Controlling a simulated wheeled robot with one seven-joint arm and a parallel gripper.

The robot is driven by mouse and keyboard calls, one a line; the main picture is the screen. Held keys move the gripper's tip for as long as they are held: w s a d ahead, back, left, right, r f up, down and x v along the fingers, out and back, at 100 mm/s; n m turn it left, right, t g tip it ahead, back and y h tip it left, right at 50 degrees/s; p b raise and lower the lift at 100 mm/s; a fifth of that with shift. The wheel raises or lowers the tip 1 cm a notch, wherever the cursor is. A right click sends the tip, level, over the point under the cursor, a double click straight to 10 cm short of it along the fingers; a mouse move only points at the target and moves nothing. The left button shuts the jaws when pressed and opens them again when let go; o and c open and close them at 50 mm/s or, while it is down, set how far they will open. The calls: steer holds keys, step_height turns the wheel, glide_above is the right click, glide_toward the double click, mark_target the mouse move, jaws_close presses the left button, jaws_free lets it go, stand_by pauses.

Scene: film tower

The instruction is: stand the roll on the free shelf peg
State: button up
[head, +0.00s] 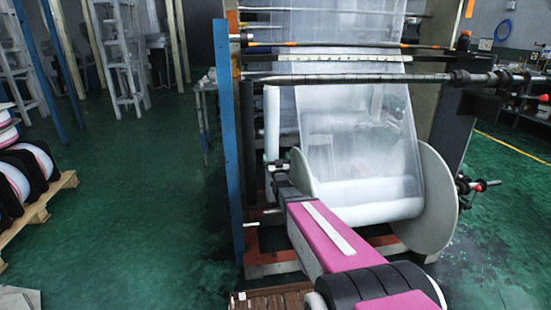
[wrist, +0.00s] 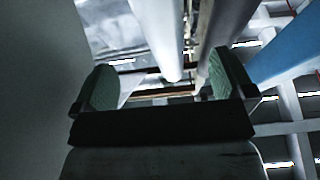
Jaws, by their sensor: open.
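A slim white upright roll (head: 272,125) stands against the left side of the film tower in the head view. In the wrist view a white cylinder (wrist: 155,35), which looks like this roll, runs away from me, its near end beyond the fingertips. My gripper (head: 272,172) is at the roll's lower end in the head view. In the wrist view my gripper (wrist: 160,82) is open, with green pads apart and nothing clearly between them. I cannot tell whether it touches the roll. I cannot make out a free shelf peg for certain.
A blue post (head: 226,140) stands close left of my gripper. A large grey disc (head: 438,200) and a wide film roll (head: 375,213) are to the right. A pallet (head: 42,212) with rolls is at far left. The green floor (head: 130,200) between is clear.

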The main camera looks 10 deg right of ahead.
steer(key=shift+s, duration=1.85)
